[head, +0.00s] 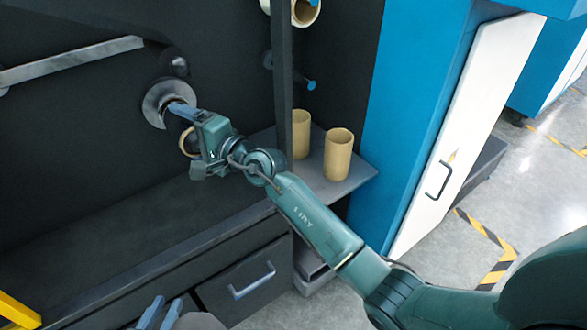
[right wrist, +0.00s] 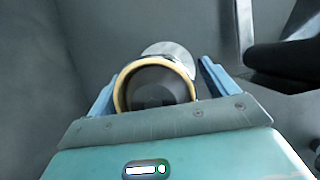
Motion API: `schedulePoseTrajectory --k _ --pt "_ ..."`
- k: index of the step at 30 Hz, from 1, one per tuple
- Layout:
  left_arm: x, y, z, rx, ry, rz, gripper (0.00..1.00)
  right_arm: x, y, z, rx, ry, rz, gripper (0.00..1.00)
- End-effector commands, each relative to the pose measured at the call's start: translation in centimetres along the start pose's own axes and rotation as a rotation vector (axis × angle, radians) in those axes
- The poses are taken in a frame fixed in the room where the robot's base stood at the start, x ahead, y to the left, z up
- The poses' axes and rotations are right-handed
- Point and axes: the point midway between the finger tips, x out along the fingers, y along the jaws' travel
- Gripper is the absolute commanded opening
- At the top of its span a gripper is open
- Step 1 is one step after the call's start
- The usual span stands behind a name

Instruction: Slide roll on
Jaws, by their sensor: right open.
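A tan cardboard roll (right wrist: 121,84) shows end-on in the right wrist view, between the two blue fingers of my open right gripper (right wrist: 158,80). A pale metal disc (right wrist: 168,50) lies just behind it. In the head view my right gripper (head: 181,110) is in front of the round metal flange (head: 155,103) on the dark machine wall, and the roll's tan rim (head: 183,142) shows just below it. The roll's far end is hidden, so how far it sits over a spindle cannot be told. My left gripper (head: 161,305) is at the bottom edge, its fingers apart, empty.
Two tan tubes (head: 338,155) (head: 300,135) stand upright on the dark shelf (head: 345,186), right of a vertical post (head: 282,70). Another roll (head: 304,12) is at the top. A grey bar (head: 70,63) runs along the wall. A drawer (head: 250,285) is below; the ledge's left is clear.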

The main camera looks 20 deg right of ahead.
Motion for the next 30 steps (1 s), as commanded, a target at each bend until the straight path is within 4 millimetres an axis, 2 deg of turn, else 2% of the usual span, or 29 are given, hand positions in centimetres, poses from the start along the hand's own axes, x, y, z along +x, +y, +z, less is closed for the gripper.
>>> schedulePoseTrajectory --k 1,5,11,30 --pt "-0.1 0.0 -0.4 -0.001 0.0 0.0 0.18 0.0 -1.0 -0.2 -0.004 0.008 -0.016 0.85" --pt "-0.5 0.0 -1.5 -0.003 0.0 0.0 0.18 -1.5 -1.2 0.5 -0.002 0.007 -0.015 0.85" --pt "-1.1 -0.1 -3.1 -0.004 0.0 0.001 0.18 -5.2 -1.0 2.1 -0.002 0.005 -0.01 0.85" --pt "-2.2 -0.2 -6.2 -0.005 0.0 0.001 0.18 -16.7 -0.5 7.2 -0.005 0.0 -0.006 0.85"
